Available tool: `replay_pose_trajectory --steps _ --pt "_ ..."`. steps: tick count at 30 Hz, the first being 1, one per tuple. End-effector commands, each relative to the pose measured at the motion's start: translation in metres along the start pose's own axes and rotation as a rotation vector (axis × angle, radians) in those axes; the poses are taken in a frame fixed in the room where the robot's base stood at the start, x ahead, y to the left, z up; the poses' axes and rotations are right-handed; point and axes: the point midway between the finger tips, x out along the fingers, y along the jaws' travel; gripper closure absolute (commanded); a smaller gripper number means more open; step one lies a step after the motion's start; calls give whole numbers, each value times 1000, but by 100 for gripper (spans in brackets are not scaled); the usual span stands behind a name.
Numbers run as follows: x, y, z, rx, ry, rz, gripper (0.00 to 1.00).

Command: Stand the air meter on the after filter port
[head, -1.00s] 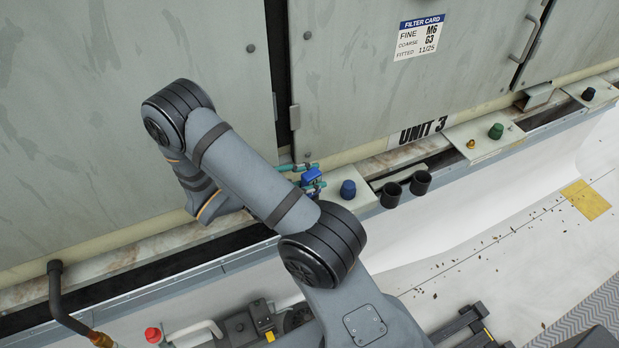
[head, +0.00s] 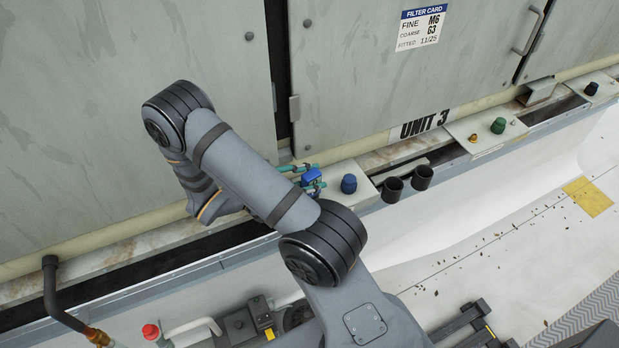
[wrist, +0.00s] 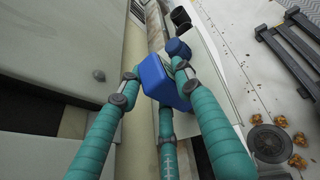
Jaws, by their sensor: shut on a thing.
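My gripper (wrist: 160,85) has teal fingers with grey joints and is shut on a blue block-shaped thing (wrist: 156,76), which looks like the air meter. The meter also shows as a small blue shape in the head view (head: 311,177), partly hidden by the teal fingers. It is at the left end of a cream plate (head: 368,193) that bears a dark blue cap (head: 348,184). That cap shows just beyond the meter in the wrist view (wrist: 178,48). I cannot tell whether the meter touches the plate. No after filter port is labelled in view.
Two black cups (head: 392,190) (head: 422,177) stand right of the plate. A farther plate bears a green cap (head: 498,126) and a brass fitting (head: 473,138). Cabinet doors (head: 380,75) rise behind the ledge. A bent pipe (head: 52,290) stands at left.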

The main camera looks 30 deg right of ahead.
Motion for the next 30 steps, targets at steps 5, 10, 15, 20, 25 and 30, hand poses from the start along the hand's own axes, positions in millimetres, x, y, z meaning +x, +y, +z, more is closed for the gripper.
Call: replay_pose_trajectory --steps 5,10,15,20,25,30 --pt "2 0 -5 0 -1 0 100" --pt "2 0 -5 1 -1 0 100" --pt "2 0 -5 1 -1 0 62" --pt "2 0 -5 0 -1 0 52" --pt "2 0 -5 0 0 0 44" --pt "2 0 -6 0 1 0 44"
